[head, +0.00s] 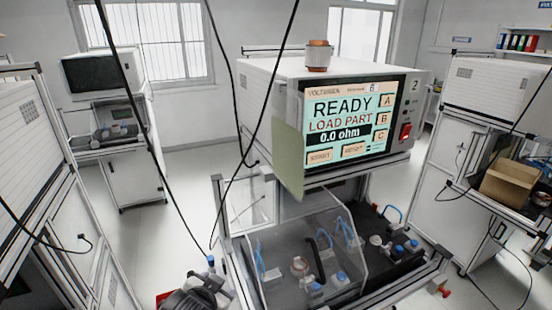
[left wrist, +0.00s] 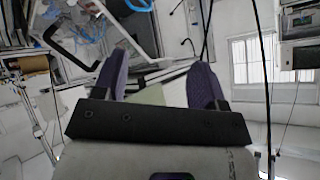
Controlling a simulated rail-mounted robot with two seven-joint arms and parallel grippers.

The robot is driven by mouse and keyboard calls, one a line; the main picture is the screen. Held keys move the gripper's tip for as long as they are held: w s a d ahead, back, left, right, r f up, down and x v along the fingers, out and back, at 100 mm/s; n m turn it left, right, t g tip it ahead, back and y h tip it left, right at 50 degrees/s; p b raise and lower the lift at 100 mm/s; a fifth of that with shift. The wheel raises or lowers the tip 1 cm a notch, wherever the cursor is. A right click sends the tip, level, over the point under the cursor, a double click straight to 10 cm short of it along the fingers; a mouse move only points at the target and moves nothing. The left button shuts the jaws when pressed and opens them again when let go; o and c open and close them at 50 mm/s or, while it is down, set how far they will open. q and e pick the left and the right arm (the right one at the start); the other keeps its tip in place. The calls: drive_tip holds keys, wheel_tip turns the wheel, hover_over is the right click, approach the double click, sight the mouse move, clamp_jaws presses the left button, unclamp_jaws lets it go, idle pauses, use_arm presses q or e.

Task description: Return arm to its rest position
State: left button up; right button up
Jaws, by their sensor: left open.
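My left gripper (left wrist: 157,75) shows in the left wrist view with its two purple-padded fingers spread apart and nothing between them. Behind the gap is a pale panel, apart from the fingers as far as I can tell. In the head view the tester (head: 340,170) has a lit screen reading READY, LOAD PART, 0.0 ohm. A copper-coloured stator-like part (head: 318,56) stands on top of it. Below, a clear cover (head: 345,255) with a black handle (head: 320,258) is over a fixture area. My right gripper is in neither view.
A dark mechanical object (head: 195,297) is cut off at the bottom edge; I cannot tell what it is. Black cables (head: 222,60) hang across the head view. A cardboard box (head: 512,183) sits on the right bench. Open floor (head: 150,235) lies left of the tester.

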use_arm(q)
drive_tip(key=s+a+f+n+g, duration=0.1)
drive_tip(key=s+a+f+g, duration=0.15)
drive_tip(key=s+f, duration=0.7)
drive_tip(key=s+a+f+n+g+p, duration=0.1)
drive_tip(key=s+a+f+n+g, duration=0.3)
drive_tip(key=s, duration=1.1)
drive_tip(key=s+a+f+m, duration=0.1)
drive_tip(key=s+a+f, duration=0.1)
drive_tip(key=s+f, duration=0.8)
wheel_tip(320, 180, up, 26)
drive_tip(key=s+p, duration=0.1)
drive_tip(key=p, duration=2.3)
drive_tip(key=shift+d+r+y+p, duration=0.2)
drive_tip(key=shift+r+y+p, duration=0.1)
drive_tip(key=shift+y, duration=0.1)
drive_tip(key=shift+s, duration=0.1)
